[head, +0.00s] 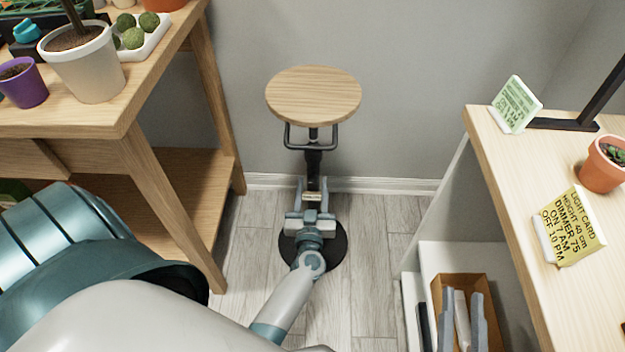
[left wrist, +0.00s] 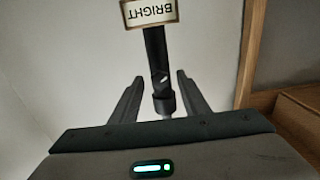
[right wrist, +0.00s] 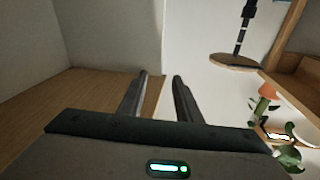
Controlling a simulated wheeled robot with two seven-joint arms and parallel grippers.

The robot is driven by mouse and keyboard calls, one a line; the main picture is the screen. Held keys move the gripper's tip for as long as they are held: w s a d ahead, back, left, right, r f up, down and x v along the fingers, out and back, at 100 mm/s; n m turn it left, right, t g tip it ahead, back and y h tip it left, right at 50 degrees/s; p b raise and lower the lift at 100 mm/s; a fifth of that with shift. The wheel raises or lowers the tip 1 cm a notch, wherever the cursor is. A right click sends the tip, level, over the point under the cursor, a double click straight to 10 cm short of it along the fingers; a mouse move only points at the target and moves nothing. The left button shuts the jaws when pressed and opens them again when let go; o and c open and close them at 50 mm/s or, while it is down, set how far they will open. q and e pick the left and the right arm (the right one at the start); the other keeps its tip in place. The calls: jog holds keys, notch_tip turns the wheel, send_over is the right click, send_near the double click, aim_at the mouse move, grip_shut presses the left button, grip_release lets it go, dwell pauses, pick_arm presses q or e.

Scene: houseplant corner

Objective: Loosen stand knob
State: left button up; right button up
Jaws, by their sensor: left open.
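The plant stand has a round wooden top (head: 313,94), a black post (head: 313,163) and a round black base (head: 330,245) on the floor. My left gripper (head: 313,190) is low in front of the post. In the left wrist view its open fingers (left wrist: 160,76) lie on either side of the post (left wrist: 156,55), with a dark collar (left wrist: 163,103) between them; I cannot tell whether they touch. A framed label reading BRIGHT (left wrist: 152,13) appears upside down on the post. No separate knob shows clearly. My right gripper (right wrist: 160,75) is open and empty, away from the stand (right wrist: 235,62).
A wooden plant bench (head: 130,120) with pots stands left of the stand. On the right, a wood-topped shelf (head: 500,170) carries cards and a terracotta pot (head: 602,165), with a box (head: 470,285) below. Grey wall is close behind; floor is clear around the base.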

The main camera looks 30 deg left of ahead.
pick_arm(q)
jog(key=c, duration=1.1)
jog(key=shift+o, duration=0.2)
